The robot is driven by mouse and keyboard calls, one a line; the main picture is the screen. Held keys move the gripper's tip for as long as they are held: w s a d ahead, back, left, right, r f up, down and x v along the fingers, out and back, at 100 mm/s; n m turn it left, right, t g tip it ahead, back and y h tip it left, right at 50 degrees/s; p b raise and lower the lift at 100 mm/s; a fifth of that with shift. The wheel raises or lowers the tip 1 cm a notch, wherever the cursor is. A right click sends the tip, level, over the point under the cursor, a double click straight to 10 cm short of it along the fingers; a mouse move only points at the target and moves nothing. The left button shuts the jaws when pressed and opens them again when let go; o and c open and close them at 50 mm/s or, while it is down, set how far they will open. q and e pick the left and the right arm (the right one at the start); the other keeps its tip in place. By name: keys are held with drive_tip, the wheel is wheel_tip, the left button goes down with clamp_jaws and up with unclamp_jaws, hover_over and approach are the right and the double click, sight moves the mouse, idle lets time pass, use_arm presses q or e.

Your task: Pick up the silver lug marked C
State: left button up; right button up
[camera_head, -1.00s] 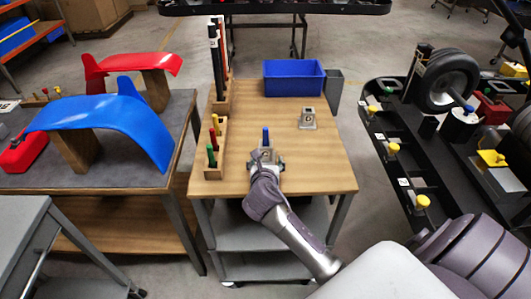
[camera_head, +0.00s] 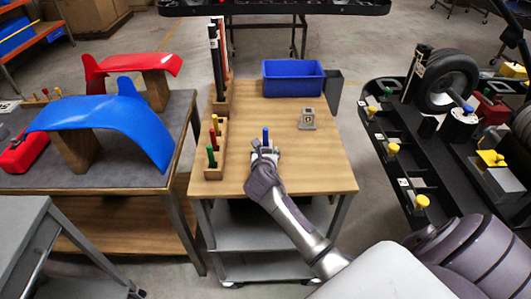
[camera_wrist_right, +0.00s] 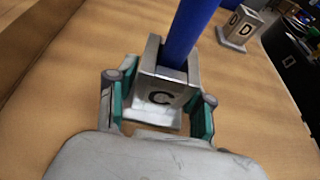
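The silver lug marked C (camera_wrist_right: 160,92) stands upright on the wooden table top, with a blue rod (camera_wrist_right: 190,30) rising from it. In the head view the blue rod (camera_head: 265,136) shows just beyond my right gripper (camera_head: 264,151), which hides most of the lug. In the right wrist view my right gripper (camera_wrist_right: 160,108) has one teal-padded finger on each side of the lug. The fingers are open, with small gaps beside the lug. A second silver lug, marked D (camera_wrist_right: 239,27), stands farther back; it also shows in the head view (camera_head: 308,119). My left gripper is not in view.
A wooden rack (camera_head: 216,160) with green, red and yellow pegs stands left of my gripper. A blue bin (camera_head: 293,79) is at the table's back. The table (camera_head: 315,165) is clear to the right. A black kart stand (camera_head: 405,165) is farther right.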

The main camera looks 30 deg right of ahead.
drive_tip(key=c, duration=0.8)
clamp_jaws()
drive_tip(key=shift+r, duration=0.1)
